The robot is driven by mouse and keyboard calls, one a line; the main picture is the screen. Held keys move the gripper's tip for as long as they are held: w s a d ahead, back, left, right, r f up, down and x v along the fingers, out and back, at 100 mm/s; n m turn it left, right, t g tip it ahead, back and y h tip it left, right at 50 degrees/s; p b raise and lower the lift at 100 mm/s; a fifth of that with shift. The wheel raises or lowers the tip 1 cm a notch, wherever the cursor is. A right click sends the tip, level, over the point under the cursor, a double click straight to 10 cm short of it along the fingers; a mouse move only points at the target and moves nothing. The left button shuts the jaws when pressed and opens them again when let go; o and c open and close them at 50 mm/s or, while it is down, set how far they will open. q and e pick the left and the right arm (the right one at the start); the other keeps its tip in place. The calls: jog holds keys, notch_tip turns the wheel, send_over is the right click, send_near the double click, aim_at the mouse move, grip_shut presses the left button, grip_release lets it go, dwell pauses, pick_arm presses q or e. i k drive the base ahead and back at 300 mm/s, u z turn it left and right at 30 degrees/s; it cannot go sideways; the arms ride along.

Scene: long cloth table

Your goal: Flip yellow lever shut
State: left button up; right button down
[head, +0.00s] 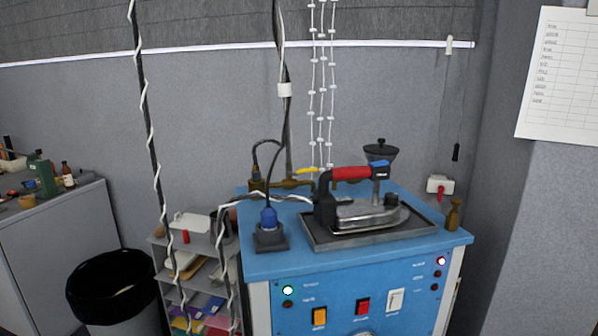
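A small yellow lever (307,170) sits on a brass pipe fitting (282,185) at the back of the blue machine's top. It looks roughly level and in line with the pipe, but it is small and its exact angle is hard to tell. The iron stands to its right and partly blocks the area around the fitting. Neither of my grippers shows in the head view.
An iron with a red handle (351,173) rests on a dark tray (318,240) on the blue machine (290,262). A blue plug (268,218), cables and a dark funnel (381,151) surround the fitting. A black bin (112,290) stands at left.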

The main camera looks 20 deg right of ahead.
aim_at(301, 171)
jog(key=u, duration=1)
jog(key=i, duration=2.35)
jog(key=z, duration=3.65)
